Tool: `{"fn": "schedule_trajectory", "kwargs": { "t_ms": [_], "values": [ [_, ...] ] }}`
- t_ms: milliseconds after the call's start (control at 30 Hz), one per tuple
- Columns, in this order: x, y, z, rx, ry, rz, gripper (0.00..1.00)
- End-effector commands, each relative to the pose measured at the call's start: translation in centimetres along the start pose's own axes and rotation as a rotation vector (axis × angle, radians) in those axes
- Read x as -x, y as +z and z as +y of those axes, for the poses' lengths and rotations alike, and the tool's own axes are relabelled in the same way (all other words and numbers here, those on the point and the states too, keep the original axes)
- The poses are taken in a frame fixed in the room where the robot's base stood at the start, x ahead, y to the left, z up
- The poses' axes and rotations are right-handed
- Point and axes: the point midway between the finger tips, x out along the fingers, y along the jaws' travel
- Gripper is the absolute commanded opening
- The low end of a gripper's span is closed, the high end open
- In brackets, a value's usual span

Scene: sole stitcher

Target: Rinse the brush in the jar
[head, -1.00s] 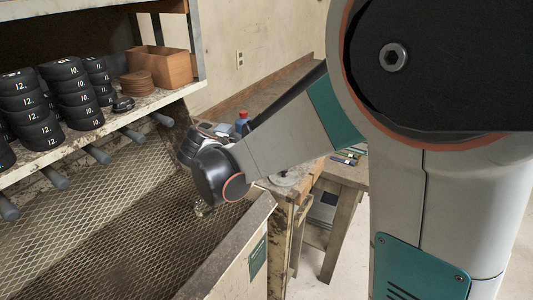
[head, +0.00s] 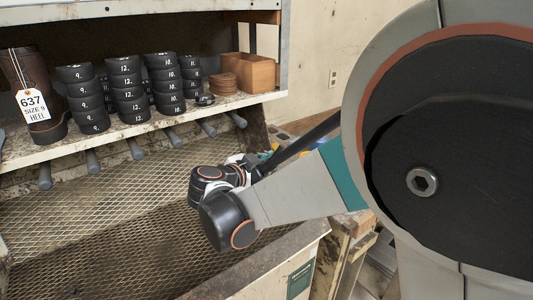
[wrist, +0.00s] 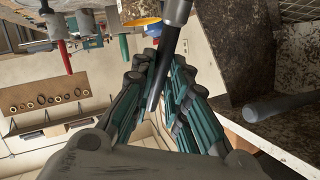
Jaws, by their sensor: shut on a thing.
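In the wrist view my gripper (wrist: 163,80) has its teal fingers closed around the dark tapered handle of the brush (wrist: 167,62). The brush's grey metal-looking part (wrist: 178,10) runs off the top edge, so its bristles are out of view. A brown container with a yellow rim (wrist: 139,14) shows at the top, just left of the brush; I cannot tell whether it is the jar.
In the head view a shelf (head: 62,148) bears stacks of black heels (head: 127,88), a tagged brown boot (head: 33,85) and a cardboard box (head: 257,72). Dark pegs (head: 135,148) stick out below it. A mesh-lined tray (head: 110,230) lies under my wrist. Its front wall (head: 270,262) stands close by.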

Motion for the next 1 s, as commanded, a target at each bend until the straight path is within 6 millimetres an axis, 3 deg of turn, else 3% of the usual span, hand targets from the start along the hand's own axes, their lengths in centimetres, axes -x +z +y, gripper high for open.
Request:
{"fn": "schedule_trajectory", "kwargs": {
  "t_ms": [1000],
  "values": [
    [-2.6, 8.1, 3.3, 0.0, 0.001, -0.001, 0.0]
  ]
}}
